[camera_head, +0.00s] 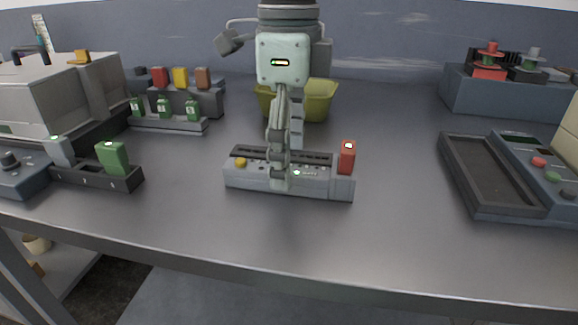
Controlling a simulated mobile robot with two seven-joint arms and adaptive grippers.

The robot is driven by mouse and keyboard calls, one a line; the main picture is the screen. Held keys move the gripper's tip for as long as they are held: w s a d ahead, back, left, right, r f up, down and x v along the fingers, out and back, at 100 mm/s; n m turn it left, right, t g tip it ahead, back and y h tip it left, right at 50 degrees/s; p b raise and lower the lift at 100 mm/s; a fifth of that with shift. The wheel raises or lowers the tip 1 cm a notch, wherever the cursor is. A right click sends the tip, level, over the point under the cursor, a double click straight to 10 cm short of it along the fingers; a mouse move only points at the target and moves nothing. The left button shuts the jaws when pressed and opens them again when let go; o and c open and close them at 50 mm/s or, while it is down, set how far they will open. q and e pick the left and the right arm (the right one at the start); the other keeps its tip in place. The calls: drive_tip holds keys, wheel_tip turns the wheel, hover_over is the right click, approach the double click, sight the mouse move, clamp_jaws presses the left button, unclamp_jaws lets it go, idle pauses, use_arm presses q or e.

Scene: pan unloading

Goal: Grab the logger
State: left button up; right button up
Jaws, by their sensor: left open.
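A long grey device (250,180) lies on the table in the middle, with dark slots along its top and a yellow knob at its left end. A red block (347,157) with a small light stands in its right end. I cannot tell for certain which of these is the logger. My left gripper (287,168) points down at the middle of the grey device and is open. One finger shows in front of the device's near face; the other is farther back and partly hidden. I cannot tell if either finger touches it. My right gripper is not in view.
A yellow-green bin (318,100) stands behind my gripper. At left are a rack of small green bottles (164,107), a row of coloured blocks, and a green block (113,158) in a dark holder. A shallow dark tray (490,172) lies at right. The table's front strip is clear.

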use_arm(q)
drive_tip(key=shift+f, duration=0.75)
drive_tip(key=shift+w+r, duration=0.1)
drive_tip(key=c, duration=1.5)
